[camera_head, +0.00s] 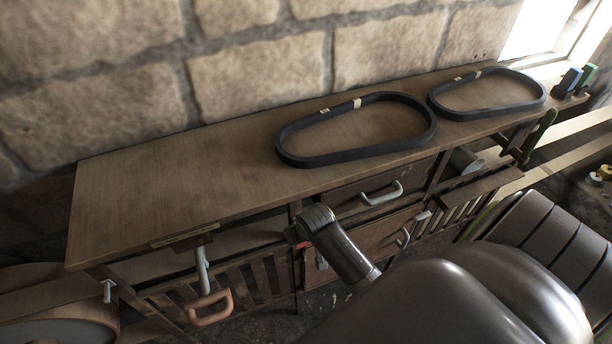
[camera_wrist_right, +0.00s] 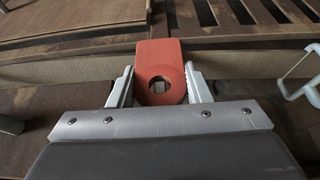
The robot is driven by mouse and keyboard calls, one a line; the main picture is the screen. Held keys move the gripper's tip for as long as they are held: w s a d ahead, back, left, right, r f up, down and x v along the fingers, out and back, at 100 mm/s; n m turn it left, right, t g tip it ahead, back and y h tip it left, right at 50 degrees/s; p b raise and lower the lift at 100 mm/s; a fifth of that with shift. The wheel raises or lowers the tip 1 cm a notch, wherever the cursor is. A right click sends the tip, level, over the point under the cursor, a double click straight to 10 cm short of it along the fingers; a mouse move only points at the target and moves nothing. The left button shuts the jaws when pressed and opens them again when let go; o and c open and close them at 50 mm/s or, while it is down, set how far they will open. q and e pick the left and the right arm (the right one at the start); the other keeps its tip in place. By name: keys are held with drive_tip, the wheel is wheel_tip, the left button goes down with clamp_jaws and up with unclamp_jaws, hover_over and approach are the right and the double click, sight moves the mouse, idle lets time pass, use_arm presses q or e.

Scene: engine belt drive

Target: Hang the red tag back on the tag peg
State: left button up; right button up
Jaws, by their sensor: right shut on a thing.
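My right gripper (camera_wrist_right: 160,92) is shut on the red tag (camera_wrist_right: 158,56), a flat plate with a rounded end and a hole, in the right wrist view. The tag is held in front of the bench's wooden rail. My left gripper is not in view.
Two black belts (camera_head: 292,148) (camera_head: 440,108) lie on the wooden bench top (camera_head: 150,180); its left part is clear. A pale drawer handle (camera_head: 382,195) and an orange-brown loop handle on a grey stem (camera_head: 210,310) stick out from the front. A stone wall stands behind.

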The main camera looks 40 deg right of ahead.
drive_tip(key=shift+w+d+f, duration=0.1)
drive_tip(key=shift+w+d, duration=0.1)
drive_tip(key=shift+w, duration=0.6)
drive_tip(key=shift+w+d, duration=0.2)
drive_tip(key=shift+w, duration=0.55)
drive_tip(key=o, duration=1.3)
drive_tip(key=shift+s+r, duration=0.2)
drive_tip(key=shift+r, duration=0.4)
drive_tip(key=b+v, duration=0.1)
drive_tip(key=v, duration=1.5)
drive_tip(key=shift+b, duration=0.4)
